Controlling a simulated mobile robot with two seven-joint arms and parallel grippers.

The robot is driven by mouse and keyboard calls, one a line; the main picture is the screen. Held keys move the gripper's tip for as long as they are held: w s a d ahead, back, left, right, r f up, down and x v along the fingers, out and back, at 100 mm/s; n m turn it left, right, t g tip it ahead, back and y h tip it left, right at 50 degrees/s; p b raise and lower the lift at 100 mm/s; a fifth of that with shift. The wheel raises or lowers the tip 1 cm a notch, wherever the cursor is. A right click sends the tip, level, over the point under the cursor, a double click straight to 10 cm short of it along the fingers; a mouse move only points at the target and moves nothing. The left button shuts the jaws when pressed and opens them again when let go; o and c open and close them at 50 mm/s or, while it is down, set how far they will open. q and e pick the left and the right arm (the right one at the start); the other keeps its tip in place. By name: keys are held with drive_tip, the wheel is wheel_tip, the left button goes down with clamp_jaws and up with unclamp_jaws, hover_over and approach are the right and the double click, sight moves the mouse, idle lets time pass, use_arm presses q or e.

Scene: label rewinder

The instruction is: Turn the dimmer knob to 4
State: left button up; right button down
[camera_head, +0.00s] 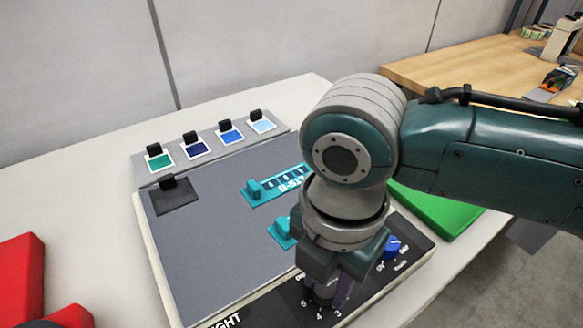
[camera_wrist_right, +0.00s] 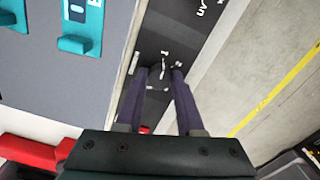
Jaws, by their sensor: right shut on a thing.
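The dimmer knob (camera_wrist_right: 158,78) is a small dark knob on the black front panel (camera_head: 275,306) of the grey machine. My right gripper (camera_head: 325,288) comes down on it from above and is shut on it. In the right wrist view its two dark fingers (camera_wrist_right: 160,76) stand on either side of the knob. In the head view the gripper hides most of the knob. A few white scale numbers, 3 to 6 among them, show just in front of it. I cannot tell which number the knob points to. My left gripper is not in view.
A blue knob (camera_head: 391,246) is on the same panel, right of my gripper. Teal clips (camera_head: 258,190) and colour swatches (camera_head: 161,161) lie on the machine's board. A green plate (camera_head: 435,208) is at the right, a red block (camera_head: 20,275) at the far left.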

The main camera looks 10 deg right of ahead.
drive_tip(key=m+p, duration=0.2)
drive_tip(key=m, duration=0.1)
drive_tip(key=shift+r, duration=0.25)
drive_tip(key=m+p, duration=0.2)
drive_tip(key=m, duration=0.1)
drive_tip(key=shift+m+p, duration=0.3)
drive_tip(key=shift+m, duration=0.1)
drive_tip(key=m+p, duration=0.2)
drive_tip(key=m, duration=0.2)
drive_tip(key=shift+a+f+m, duration=0.1)
drive_tip(key=shift+m, duration=0.2)
drive_tip(key=m+p, duration=0.1)
drive_tip(key=m, duration=0.2)
drive_tip(key=shift+m, duration=0.3)
drive_tip(key=m+p, duration=0.1)
drive_tip(key=m, duration=0.2)
drive_tip(key=shift+m, duration=0.3)
drive_tip(key=m, duration=0.3)
drive_tip(key=shift+m+p, duration=0.3)
drive_tip(key=shift+p, duration=0.1)
drive_tip(key=m, duration=0.4)
drive_tip(key=shift+f, duration=0.1)
drive_tip(key=shift+m+p, duration=0.35)
drive_tip(key=shift+m, duration=0.95)
